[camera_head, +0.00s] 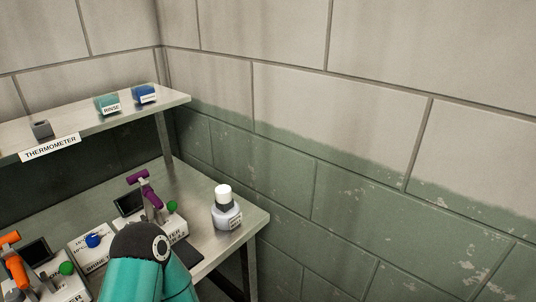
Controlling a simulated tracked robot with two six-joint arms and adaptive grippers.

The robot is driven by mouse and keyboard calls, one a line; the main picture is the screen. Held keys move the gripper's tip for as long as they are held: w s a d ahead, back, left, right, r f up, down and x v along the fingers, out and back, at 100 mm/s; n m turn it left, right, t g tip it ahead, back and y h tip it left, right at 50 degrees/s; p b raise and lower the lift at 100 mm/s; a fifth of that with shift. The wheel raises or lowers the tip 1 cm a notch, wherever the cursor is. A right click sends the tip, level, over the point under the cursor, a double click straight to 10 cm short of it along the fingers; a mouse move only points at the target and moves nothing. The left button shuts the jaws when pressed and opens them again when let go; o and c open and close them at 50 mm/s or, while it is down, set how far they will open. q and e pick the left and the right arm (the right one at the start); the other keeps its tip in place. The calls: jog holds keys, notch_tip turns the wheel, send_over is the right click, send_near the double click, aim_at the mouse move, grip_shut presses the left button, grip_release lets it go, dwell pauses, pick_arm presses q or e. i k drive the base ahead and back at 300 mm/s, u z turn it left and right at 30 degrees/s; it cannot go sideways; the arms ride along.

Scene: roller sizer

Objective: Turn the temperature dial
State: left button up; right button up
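A small white box (84,254) with a blue round knob (93,241) on top stands on the metal table at the lower left. Its labels are too small to read fully, though one seems to begin with "BRINE". It looks like the temperature dial. The knob's pointer direction cannot be made out. A teal arm link of mine with a dark joint covers the table just right of the box and hides part of it. Neither of my grippers shows, and nothing is seen touching the knob.
A purple-handled device (150,193) and an orange-handled device (14,262) stand either side of the box, each with a green button. A white-capped bottle (226,212) stands near the table's right edge. A shelf (95,130) above holds small blocks. Walls close off the back and right.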

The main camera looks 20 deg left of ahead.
aim_at(93, 240)
jog(key=z, duration=1.45)
jog(key=i, duration=0.1)
jog(key=u, duration=2.85)
jog(key=k, duration=0.65)
jog(key=u, duration=0.45)
jog(key=i, duration=0.5)
jog(key=z, duration=0.15)
